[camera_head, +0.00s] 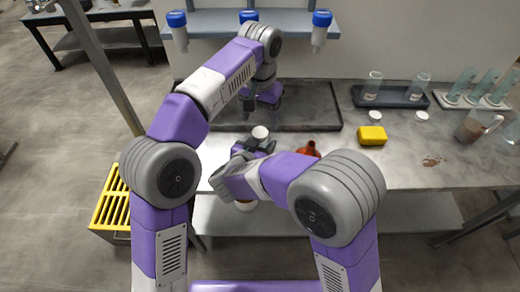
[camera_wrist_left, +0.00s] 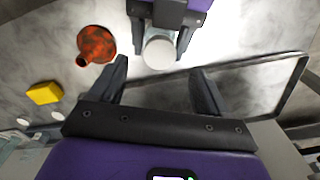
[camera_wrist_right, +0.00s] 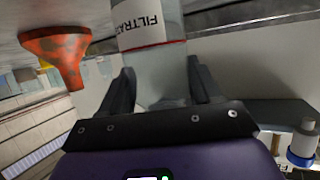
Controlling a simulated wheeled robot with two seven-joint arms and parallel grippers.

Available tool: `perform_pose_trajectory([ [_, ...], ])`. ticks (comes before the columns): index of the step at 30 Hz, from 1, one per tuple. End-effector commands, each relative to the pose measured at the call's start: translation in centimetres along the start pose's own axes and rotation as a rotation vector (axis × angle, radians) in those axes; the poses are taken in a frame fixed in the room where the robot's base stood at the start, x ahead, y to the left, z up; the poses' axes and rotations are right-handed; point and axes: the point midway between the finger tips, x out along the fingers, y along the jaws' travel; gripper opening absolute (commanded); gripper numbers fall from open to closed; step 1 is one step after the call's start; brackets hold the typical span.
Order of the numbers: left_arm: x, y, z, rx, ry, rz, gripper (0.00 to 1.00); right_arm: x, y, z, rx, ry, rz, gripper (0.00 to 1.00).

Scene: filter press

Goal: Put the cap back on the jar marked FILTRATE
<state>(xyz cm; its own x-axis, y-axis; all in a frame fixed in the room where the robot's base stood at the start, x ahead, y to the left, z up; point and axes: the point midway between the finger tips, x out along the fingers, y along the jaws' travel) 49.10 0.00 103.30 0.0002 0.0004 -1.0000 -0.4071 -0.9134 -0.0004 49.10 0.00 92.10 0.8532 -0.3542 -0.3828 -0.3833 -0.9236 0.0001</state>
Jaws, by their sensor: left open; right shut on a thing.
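My right gripper (camera_wrist_right: 160,90) is shut on the clear jar marked FILTRATE (camera_wrist_right: 145,12). The jar's label and a red line show in the right wrist view; its top is out of that frame. In the head view my right gripper (camera_head: 256,145) is at the bench front. A white disc like a cap (camera_head: 260,132) shows at the jar's top; it also shows in the left wrist view (camera_wrist_left: 160,52). I cannot tell whether it is screwed tight. My left gripper (camera_head: 262,106) is open and empty, just behind and above the jar, apart from it.
An orange-red funnel (camera_head: 308,150) stands right of the jar. A dark tray (camera_head: 315,116) lies behind. A yellow sponge (camera_head: 372,135), two loose white caps (camera_head: 375,115) (camera_head: 422,115) and a jug (camera_head: 473,127) are farther right. Blue-capped bottles (camera_head: 320,32) hang at the back shelf.

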Motion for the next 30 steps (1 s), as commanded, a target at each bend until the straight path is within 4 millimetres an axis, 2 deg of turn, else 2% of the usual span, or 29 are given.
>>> perform_pose_trajectory([
  [1,-1.0,0.1,-0.1,0.0,0.004,0.001,0.77,0.0,0.0,0.0,0.0,0.0,0.0,0.0],
  [6,-3.3,0.0,-0.1,0.0,0.003,0.0,0.77,0.0,0.0,0.0,0.0,0.0,0.0,0.0],
  [12,-5.2,0.0,-0.2,0.0,0.002,0.0,0.77,0.0,0.0,0.0,0.0,0.001,0.0,0.0],
  [19,-6.6,0.0,-0.1,0.0,0.002,0.0,0.77,0.0,0.0,0.0,0.0,0.0,0.0,0.0],
  [30,-7.1,0.0,0.1,0.001,0.001,0.0,0.77,0.0,0.0,0.0,0.0,0.0,0.0,0.0],
])
